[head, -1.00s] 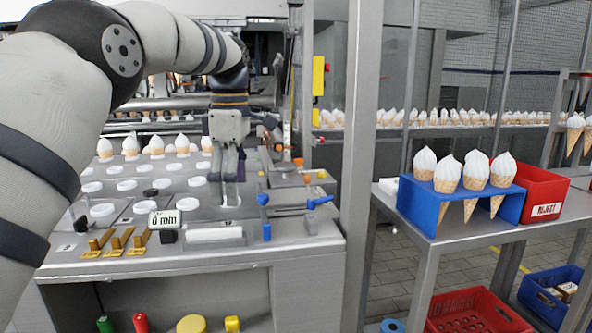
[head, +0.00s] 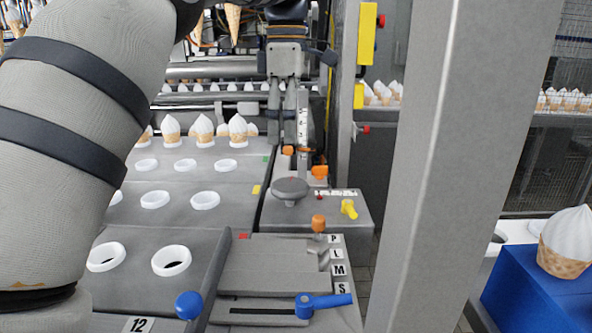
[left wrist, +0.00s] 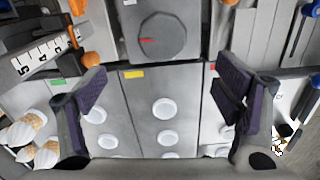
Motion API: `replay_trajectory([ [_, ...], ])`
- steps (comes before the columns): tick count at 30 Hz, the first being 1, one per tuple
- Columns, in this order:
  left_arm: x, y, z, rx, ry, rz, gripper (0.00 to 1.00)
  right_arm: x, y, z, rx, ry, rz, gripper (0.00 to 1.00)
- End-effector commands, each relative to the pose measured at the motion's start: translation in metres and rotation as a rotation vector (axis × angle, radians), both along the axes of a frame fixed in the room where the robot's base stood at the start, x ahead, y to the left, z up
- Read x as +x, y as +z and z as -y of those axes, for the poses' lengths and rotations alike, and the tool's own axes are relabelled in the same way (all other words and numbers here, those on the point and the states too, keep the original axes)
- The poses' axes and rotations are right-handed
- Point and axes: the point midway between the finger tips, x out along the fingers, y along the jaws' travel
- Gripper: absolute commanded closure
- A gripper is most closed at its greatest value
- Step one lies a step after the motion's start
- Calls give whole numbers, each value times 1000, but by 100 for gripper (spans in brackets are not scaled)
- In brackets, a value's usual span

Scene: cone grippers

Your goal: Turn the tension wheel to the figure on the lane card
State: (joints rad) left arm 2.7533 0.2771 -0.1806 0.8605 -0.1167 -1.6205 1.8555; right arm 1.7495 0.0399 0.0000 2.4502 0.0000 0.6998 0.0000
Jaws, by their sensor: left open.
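A grey round wheel (head: 290,188), which looks like the tension wheel, sits on a grey block at the right of the machine. In the left wrist view the wheel (left wrist: 163,40) shows a red mark at its left side. My left gripper (head: 289,120) points down beyond the wheel in the head view. In the left wrist view the open fingers of my gripper (left wrist: 158,92) are spread wide with nothing between them; the wheel is above them in the picture. A small card reading 12 (head: 138,324) is at the lower left; I cannot tell whether it is the lane card.
White rings (head: 172,261) and cones (head: 238,130) fill the left side. A numbered scale (left wrist: 40,55) is near the fingers. A tall grey post (head: 440,150) stands at the right.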

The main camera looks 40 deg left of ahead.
Motion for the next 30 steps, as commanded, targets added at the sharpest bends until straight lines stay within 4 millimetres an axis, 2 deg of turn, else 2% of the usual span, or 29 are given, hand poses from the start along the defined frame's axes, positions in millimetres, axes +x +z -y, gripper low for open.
replay_trajectory([
  [9, -2, -75, 1, -4, -2, 4, 17, 11, 10, 0, 0, 0, 39, 60],
  [12, -2, -92, 0, -2, -1, 3, 17, 12, 11, 0, 0, 0, 42, 60],
  [16, -1, -103, 1, -2, -2, 5, 17, 12, 11, 0, 0, 0, 44, 60],
  [23, -1, -106, 1, 0, -2, 4, 17, 12, 11, 0, 0, 0, 43, 60],
  [26, -1, -105, 0, 0, -2, 4, 35, 12, 11, 0, 0, 0, 43, 60],
  [30, -1, -105, 1, -1, -2, 3, 65, 12, 11, 0, 0, 0, 43, 60],
])
